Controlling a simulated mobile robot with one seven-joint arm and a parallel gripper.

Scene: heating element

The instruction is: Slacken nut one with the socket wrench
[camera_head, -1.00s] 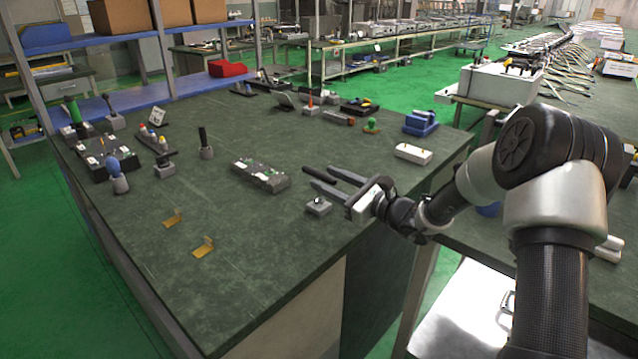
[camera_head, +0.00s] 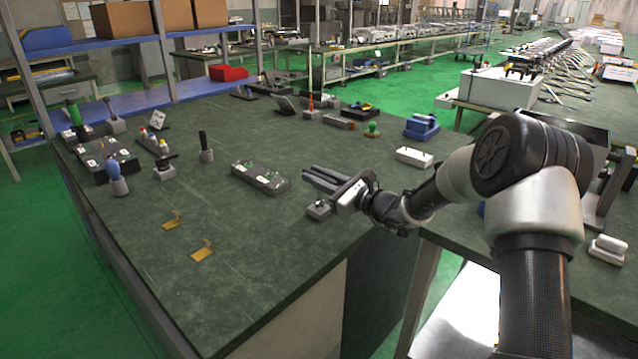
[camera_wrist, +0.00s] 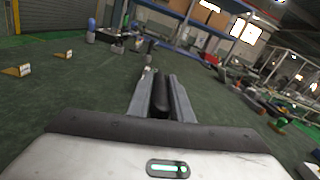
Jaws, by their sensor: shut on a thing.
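My gripper (camera_head: 325,178) is closed on a dark upright handle (camera_wrist: 160,95), which shows between the two fingers in the wrist view. I take it for the socket wrench; its lower end is hidden. The handle is over or beside a small grey block holder (camera_head: 318,209) at the table's right edge. A dark grey block with small pale and green fittings (camera_head: 261,178) lies just left of my fingertips, apart from them. It may be the heating element; its nuts are too small to tell apart, so I cannot pick out nut one.
Two yellow brackets (camera_head: 202,251) lie on the open front-left of the green table (camera_head: 255,290). Several tools in holders stand at the left, including a blue-handled one (camera_head: 117,178) and a black-handled one (camera_head: 205,147). A white box (camera_head: 413,157) sits behind my gripper.

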